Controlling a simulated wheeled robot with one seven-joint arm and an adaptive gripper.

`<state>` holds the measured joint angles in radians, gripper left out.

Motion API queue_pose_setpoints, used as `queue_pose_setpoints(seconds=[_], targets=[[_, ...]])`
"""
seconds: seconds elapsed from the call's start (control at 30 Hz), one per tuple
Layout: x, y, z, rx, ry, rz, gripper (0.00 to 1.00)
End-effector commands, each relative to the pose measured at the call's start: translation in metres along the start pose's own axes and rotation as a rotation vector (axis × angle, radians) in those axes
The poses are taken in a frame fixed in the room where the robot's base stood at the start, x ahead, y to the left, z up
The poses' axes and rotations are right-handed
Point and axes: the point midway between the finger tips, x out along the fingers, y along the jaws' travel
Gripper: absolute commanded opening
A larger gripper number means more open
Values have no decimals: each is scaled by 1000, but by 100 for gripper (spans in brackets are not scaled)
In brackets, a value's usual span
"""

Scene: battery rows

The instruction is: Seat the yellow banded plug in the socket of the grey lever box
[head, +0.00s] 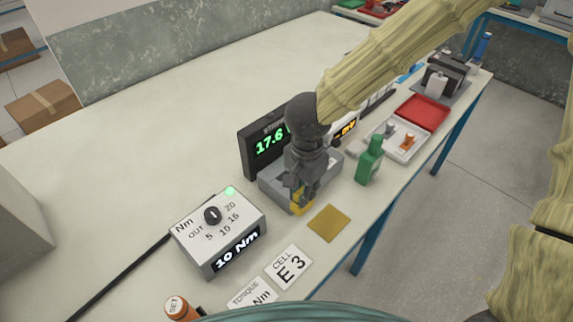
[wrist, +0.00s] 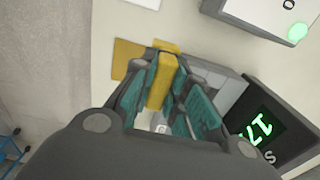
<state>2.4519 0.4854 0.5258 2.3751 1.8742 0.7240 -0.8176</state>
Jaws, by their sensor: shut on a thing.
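My gripper (head: 300,192) points down and is shut on the yellow plug (head: 299,205). In the wrist view the yellow plug (wrist: 162,82) stands between the teal-padded fingers of my gripper (wrist: 165,95). Its band cannot be made out. A grey box (head: 272,190), seemingly the lever box, is right behind and beside my gripper; part of the grey box (wrist: 228,88) also shows to the right of the fingers in the wrist view. Its lever and socket are hidden or too small to tell. I cannot tell whether the plug touches the box.
A yellow square pad (head: 329,223) lies in front of the plug. A dark display (head: 262,148) stands behind the grey box. A torque controller (head: 218,232) is to the left, a green bottle (head: 370,162) to the right. A CELL E3 card (head: 289,267) lies near the front.

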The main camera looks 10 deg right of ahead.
Motion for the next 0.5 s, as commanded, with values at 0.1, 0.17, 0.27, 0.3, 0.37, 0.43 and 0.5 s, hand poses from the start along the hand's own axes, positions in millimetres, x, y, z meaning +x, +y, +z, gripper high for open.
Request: queue_pose_setpoints(seconds=[0.1,0.17,0.27,0.3,0.37,0.43,0.5], targets=[[3,-28,-16,3,-3,5,0],[6,-40,-23,2,-4,7,0],[9,-60,-33,0,-5,9,0],[10,-68,-38,0,-5,8,0],[11,-77,-44,1,-5,9,0],[12,-88,-50,1,-4,8,0],[13,-98,-56,2,-5,9,0]])
